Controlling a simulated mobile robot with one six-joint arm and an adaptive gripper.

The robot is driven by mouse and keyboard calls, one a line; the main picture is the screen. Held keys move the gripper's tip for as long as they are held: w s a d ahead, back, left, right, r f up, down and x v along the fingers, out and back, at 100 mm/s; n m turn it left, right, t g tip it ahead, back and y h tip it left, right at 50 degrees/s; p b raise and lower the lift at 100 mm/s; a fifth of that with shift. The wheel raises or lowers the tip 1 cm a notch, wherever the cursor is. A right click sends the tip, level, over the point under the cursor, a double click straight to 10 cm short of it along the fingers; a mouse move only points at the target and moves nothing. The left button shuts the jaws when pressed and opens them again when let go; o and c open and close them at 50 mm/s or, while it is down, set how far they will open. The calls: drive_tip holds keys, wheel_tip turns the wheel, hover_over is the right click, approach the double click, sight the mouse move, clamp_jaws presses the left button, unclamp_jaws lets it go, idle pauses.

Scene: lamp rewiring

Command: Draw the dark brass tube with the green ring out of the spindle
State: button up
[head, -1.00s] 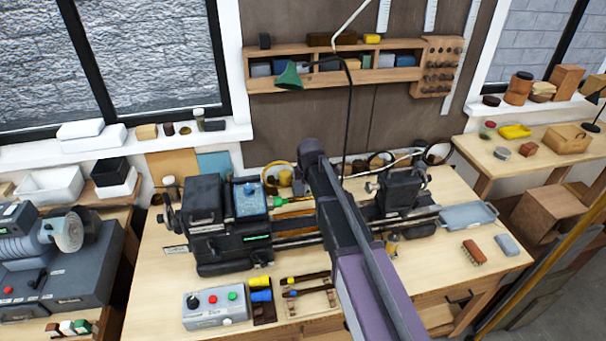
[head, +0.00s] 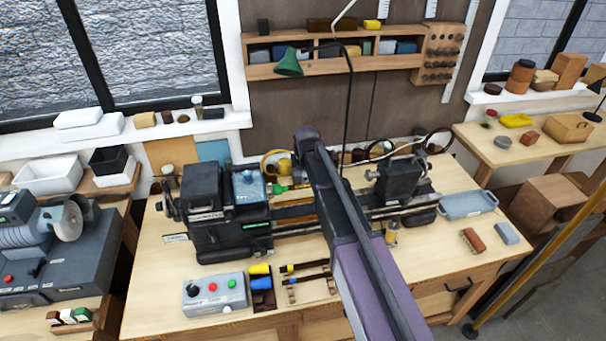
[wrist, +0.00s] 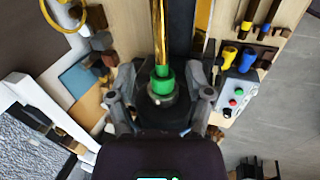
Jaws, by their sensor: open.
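The brass tube (wrist: 161,40) shows in the wrist view as a shiny, brownish-gold rod running up from the middle to the top edge. A bright green ring (wrist: 162,80) sits around its lower end, just where it meets the dark spindle nose (wrist: 161,100). In the head view the green ring (head: 278,189) shows at the right side of the lathe headstock (head: 228,210). My gripper (wrist: 161,84) is open, with one finger on each side of the ring and visible gaps between.
A control box (head: 214,294) with buttons stands at the bench front, beside yellow and blue-handled tools (head: 261,282). The lathe tailstock (head: 400,178) and a grey tray (head: 466,204) are to the right. A green-shaded lamp (head: 289,64) hangs above.

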sight(301, 185)
drive_tip(key=shift+b+x, duration=3.25)
drive_tip(key=shift+x, duration=0.45)
clamp_jaws()
drive_tip(key=shift+w+d, duration=0.25)
drive_tip(key=shift+d, duration=0.65)
drive_tip(key=shift+w+d, duration=0.25)
drive_tip(key=shift+d, duration=0.6)
drive_tip(key=shift+r, duration=0.15)
drive_tip(key=shift+r+p, duration=3.65)
drive_tip(key=shift+p, duration=0.15)
drive_tip(key=shift+s+f, duration=0.1)
